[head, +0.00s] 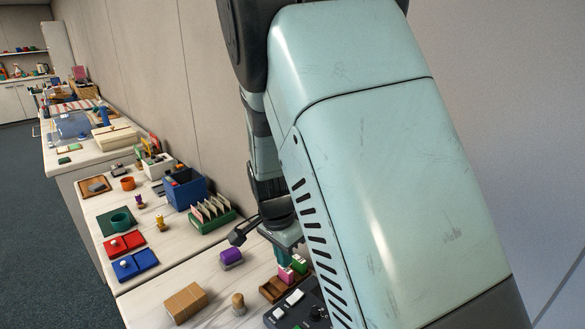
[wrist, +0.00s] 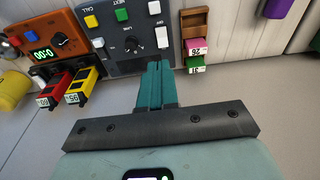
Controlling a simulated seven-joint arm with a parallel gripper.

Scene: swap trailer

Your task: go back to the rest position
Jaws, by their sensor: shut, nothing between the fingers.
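My gripper (wrist: 158,68) shows teal fingers closed together with nothing between them. In the wrist view its tips overlap the edge of a dark control panel (wrist: 112,45) with buttons and a knob. In the head view the gripper (head: 283,258) is partly hidden behind my large pale arm link, above the bench by a pink block (head: 286,275) and a green block (head: 299,265). In the wrist view the numbered pink block (wrist: 195,44) and green block (wrist: 194,61) lie right of the fingers, apart from them. No marker of a rest position shows.
An orange device (wrist: 45,38) with a display stands left of the panel, near red and yellow tagged pieces (wrist: 78,88). A purple block (head: 231,257) and cardboard box (head: 186,302) stand on the bench. A wall is behind.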

